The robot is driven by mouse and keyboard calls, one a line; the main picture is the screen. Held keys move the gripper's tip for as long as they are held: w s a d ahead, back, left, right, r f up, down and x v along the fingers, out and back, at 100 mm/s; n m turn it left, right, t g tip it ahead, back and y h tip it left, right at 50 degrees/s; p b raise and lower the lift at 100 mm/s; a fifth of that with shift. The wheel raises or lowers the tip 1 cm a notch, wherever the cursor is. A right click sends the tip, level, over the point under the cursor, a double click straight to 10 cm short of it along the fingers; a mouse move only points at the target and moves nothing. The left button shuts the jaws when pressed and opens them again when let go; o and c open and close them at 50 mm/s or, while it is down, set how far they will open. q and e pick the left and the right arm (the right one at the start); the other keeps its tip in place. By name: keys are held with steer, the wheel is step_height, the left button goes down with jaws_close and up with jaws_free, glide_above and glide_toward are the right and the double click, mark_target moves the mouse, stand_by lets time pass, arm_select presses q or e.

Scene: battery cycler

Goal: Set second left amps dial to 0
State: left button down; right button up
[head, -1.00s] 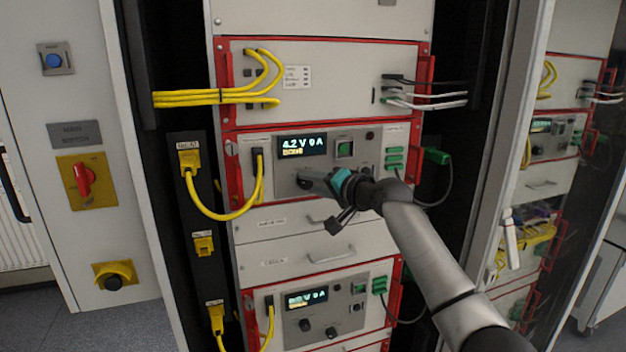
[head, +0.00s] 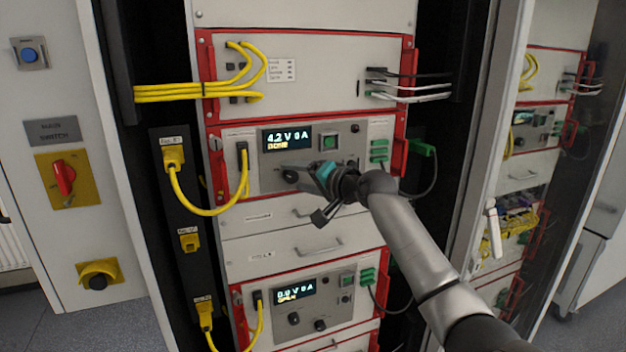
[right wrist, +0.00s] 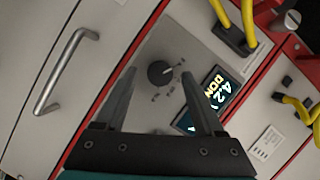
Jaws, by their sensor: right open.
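The upper cycler panel (head: 352,146) carries a lit display (head: 287,138) reading 4.2 V 0 A, with a smaller yellow line below. A black dial (head: 290,176) is under this display. In the right wrist view the dial (right wrist: 161,73) appears between the open fingertips, with small printed marks around it. My right gripper (head: 302,170) is open and empty in front of this panel. Gripper and wrist hide the panel's lower right part, so a second dial there cannot be seen. The right wrist view also shows the display (right wrist: 219,92), partly covered by a finger. My left gripper is not visible.
A lower cycler panel (head: 305,309) has its own display (head: 294,291) and two black dials. Yellow cables (head: 212,210) loop at the left and green connectors (head: 379,150) sit at the right. Red frame edges and a drawer handle (head: 319,246) stick out nearby.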

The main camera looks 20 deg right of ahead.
steer(key=b+v, duration=0.2)
steer(key=v, duration=1.3)
steer(key=shift+s, duration=0.1)
step_height(320, 180, down, 13)
steer(key=w+d+g+h+b, duration=0.1)
steer(key=w+d+h+b, duration=0.1)
steer(key=w+d, duration=0.1)
steer(key=s+d+f+g+h+b, duration=0.1)
steer(key=s+f+g+h+b, duration=0.2)
steer(key=f, duration=1.5)
steer(key=s+d+f+g+h+b, duration=0.15)
steer(key=s+f, duration=0.35)
steer(key=f, duration=1.4)
steer(key=s+a+f+n+g+b, duration=0.3)
steer(key=s+f, duration=0.9)
steer(key=f, duration=0.3)
steer(key=s+a+f+n+g+b, duration=0.1)
steer(key=s+a+f+n, duration=0.1)
steer(key=s+f, duration=0.4)
steer(key=s+a+f+n+g+b, duration=0.2)
steer(key=s+f, duration=0.4)
steer(key=s, duration=1)
steer(key=s+a+f+n+g+b, duration=0.1)
steer(key=s+a+f, duration=0.4)
steer(key=s, duration=0.6)
step_height(320, 180, down, 2)
steer(key=n+g, duration=0.1)
steer(key=n, duration=0.1)
steer(key=shift+a+n, duration=0.3)
